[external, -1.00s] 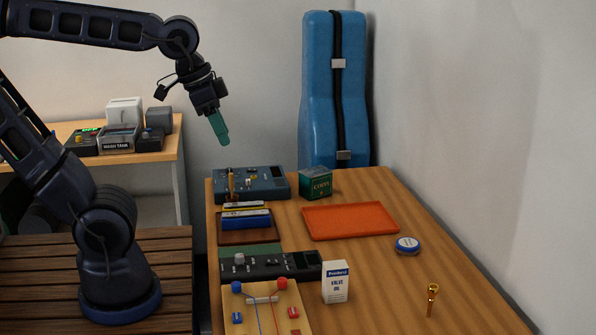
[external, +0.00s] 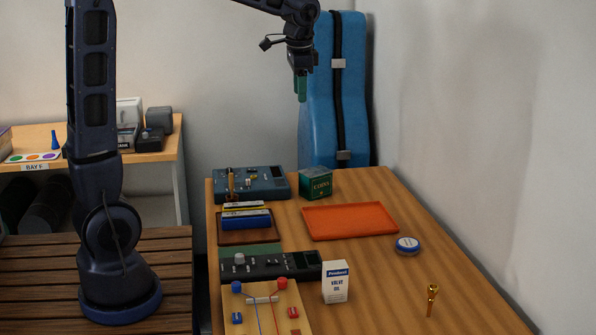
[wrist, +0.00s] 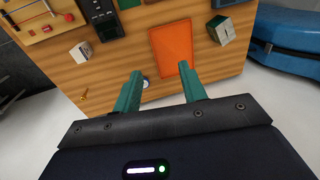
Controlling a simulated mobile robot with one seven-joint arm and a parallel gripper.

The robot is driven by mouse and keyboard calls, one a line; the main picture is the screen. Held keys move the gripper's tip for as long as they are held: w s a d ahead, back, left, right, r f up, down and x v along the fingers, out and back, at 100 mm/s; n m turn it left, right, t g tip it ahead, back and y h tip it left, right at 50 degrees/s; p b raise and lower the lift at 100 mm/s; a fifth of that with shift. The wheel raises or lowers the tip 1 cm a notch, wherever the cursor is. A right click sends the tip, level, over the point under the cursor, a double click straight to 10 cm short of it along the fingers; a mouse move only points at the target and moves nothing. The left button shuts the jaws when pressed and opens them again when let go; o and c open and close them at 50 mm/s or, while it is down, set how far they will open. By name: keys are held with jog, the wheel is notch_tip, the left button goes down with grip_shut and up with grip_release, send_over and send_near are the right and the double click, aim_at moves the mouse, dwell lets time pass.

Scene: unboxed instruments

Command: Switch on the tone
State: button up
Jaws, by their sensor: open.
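My gripper (external: 301,90) is open and empty, high above the far part of the table and in front of the blue case. In the wrist view its two green fingers (wrist: 160,72) are spread apart, with the table below. A black device (external: 270,265) with a grey knob and a small display lies at the table's left side; part of it shows in the wrist view (wrist: 101,18). A blue-grey device (external: 262,184) with small knobs and a display sits at the far left corner. I cannot tell which one carries the tone switch, or its state.
An orange tray (external: 350,207), a green box (external: 316,183), a white valve oil box (external: 335,282), a round tin (external: 407,245) and a brass mouthpiece (external: 432,300) stand on the table. A wooden board (external: 245,316) with wires is in front. The tall blue case (external: 345,115) stands behind.

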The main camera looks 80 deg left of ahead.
jog(key=w+a+f+g, duration=0.1)
jog(key=w+a+f, duration=0.1)
jog(key=a, duration=0.4)
jog(key=w+a+f, duration=0.2)
jog(key=a, duration=0.5)
jog(key=g+h, duration=0.2)
jog(key=g, duration=0.2)
send_over(252, 170)
jog(key=w, duration=0.4)
notch_tip(252, 170, down, 25)
jog(key=x, duration=1)
jog(key=shift+s+a, duration=0.15)
jog(key=shift+a, duration=0.15)
